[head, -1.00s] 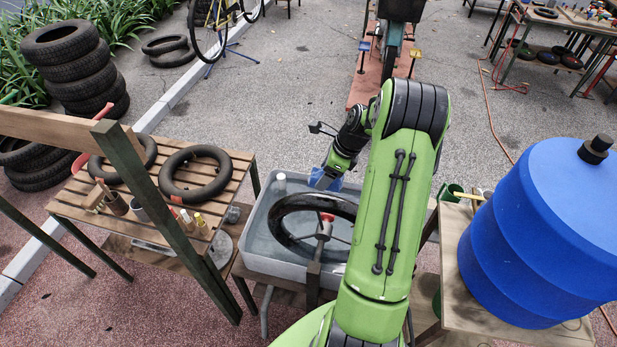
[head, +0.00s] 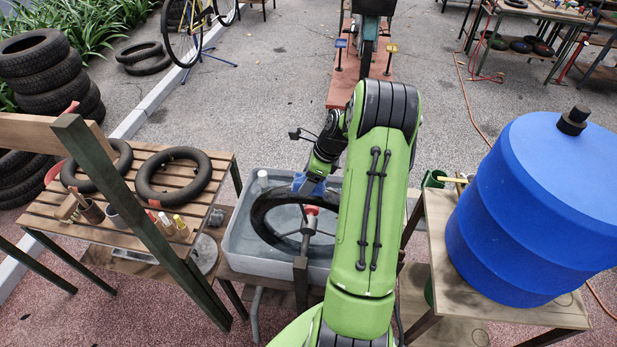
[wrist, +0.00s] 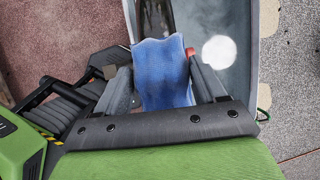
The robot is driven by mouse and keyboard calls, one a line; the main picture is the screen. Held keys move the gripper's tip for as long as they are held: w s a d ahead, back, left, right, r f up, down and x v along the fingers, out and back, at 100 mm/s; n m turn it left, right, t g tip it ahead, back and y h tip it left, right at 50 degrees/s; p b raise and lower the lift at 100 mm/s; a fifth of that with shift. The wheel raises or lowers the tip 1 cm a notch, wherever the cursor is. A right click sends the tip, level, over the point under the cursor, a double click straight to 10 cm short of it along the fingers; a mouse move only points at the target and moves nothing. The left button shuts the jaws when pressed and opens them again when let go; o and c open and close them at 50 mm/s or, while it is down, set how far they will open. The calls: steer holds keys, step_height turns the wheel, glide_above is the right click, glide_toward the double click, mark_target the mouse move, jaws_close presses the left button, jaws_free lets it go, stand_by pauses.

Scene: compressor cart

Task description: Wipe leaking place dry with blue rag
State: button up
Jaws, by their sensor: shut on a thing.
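My gripper (wrist: 160,84) is shut on the blue rag (wrist: 162,62), which hangs between its two fingers. In the head view the rag (head: 312,187) is at the far edge of the black inner tube (head: 254,222), right of the tube's middle. Whether it touches the tube I cannot tell. The tube lies in a grey basin (head: 230,257) of water, around a clamp with a red top (head: 311,210). A strip of the tube shows in the wrist view beyond the rag (wrist: 157,16). No leak is discernible. My arm hides the tube's right side.
A white container (head: 263,178) stands in the basin's far left corner. A slatted table (head: 130,205) with two tubes and tools is at the left. A blue barrel (head: 540,215) stands on a wooden table (head: 437,235) at the right. Open pavement lies beyond the basin.

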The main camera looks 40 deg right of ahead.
steer(key=shift+f+b, duration=0.4)
steer(key=shift+f, duration=0.5)
steer(key=shift+w+d+r+p, duration=0.15)
steer(key=shift+d+r+p, duration=0.1)
steer(key=shift+p, duration=0.2)
steer(key=shift+w+d+f+p, duration=0.2)
steer(key=shift+w+d+p, duration=0.15)
steer(key=shift+w+d, duration=0.15)
steer(key=shift+s+a+f, duration=0.15)
steer(key=shift+s+a, duration=0.55)
steer(key=shift+a, duration=0.05)
steer(key=shift+s+a+r, duration=0.2)
steer(key=shift+s+a, duration=0.4)
steer(key=shift+a, duration=0.25)
steer(key=shift+w+d+f+p, duration=0.1)
steer(key=shift+w+d+p, duration=0.45)
steer(key=shift+d, duration=0.25)
steer(key=shift+w+d+f+p, duration=0.1)
steer(key=shift+w+d+p, duration=0.3)
steer(key=shift+w+d, duration=0.35)
steer(key=shift+s+a, duration=1.3)
steer(key=shift+a, duration=0.25)
